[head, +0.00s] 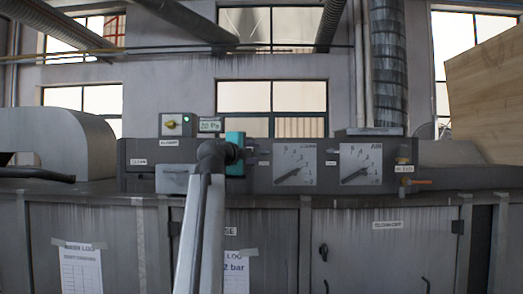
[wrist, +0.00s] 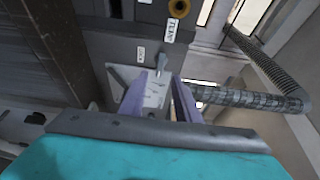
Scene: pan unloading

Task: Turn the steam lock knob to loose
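In the wrist view a small grey knob (wrist: 162,62) with a narrow upright handle stands on a pale plate, just beyond my fingertips. I cannot confirm from its label that it is the steam lock knob. My gripper (wrist: 157,84) is open, with its two purple fingers apart and a gap to the knob; nothing is between them. In the head view my gripper's teal body (head: 236,143) is in front of the grey control panel (head: 262,179); its fingertips and the knob are hidden there.
An orange handle (head: 417,182) sticks out at the panel's right end. A ribbed duct (wrist: 245,98) shows at right in the wrist view.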

